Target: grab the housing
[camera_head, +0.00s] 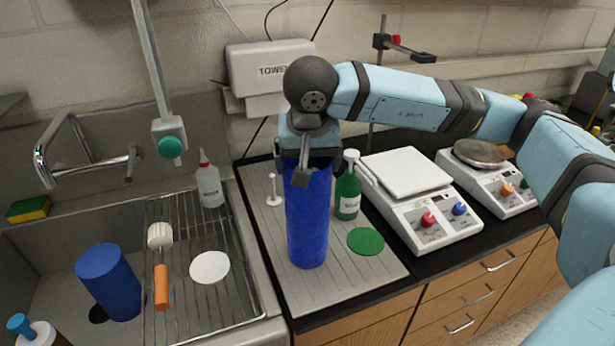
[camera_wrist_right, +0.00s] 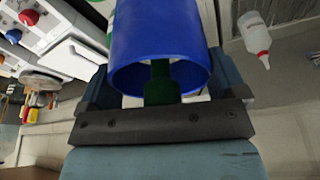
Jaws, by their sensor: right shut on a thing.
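A tall blue tube (camera_head: 308,225), which I take as the housing, is upright over the grey ribbed drainboard. Whether its bottom touches the board is hard to tell. My right gripper (camera_head: 310,172) comes down from above and is shut on its upper end. In the right wrist view the blue tube (camera_wrist_right: 160,35) lies between the fingers of my right gripper (camera_wrist_right: 160,88). Its near end is an open rim, and something dark green (camera_wrist_right: 161,82) shows inside it. A second, shorter blue cylinder (camera_head: 108,282) stands tilted in the sink at left. My left gripper is not in view.
A green bottle (camera_head: 347,192) stands close right of the tube, with a green disc (camera_head: 366,241) before it. A white scale (camera_head: 430,221) is further right. A white peg (camera_head: 273,192) and squeeze bottle (camera_head: 209,185) are left. The wire rack (camera_head: 190,310) spans the sink.

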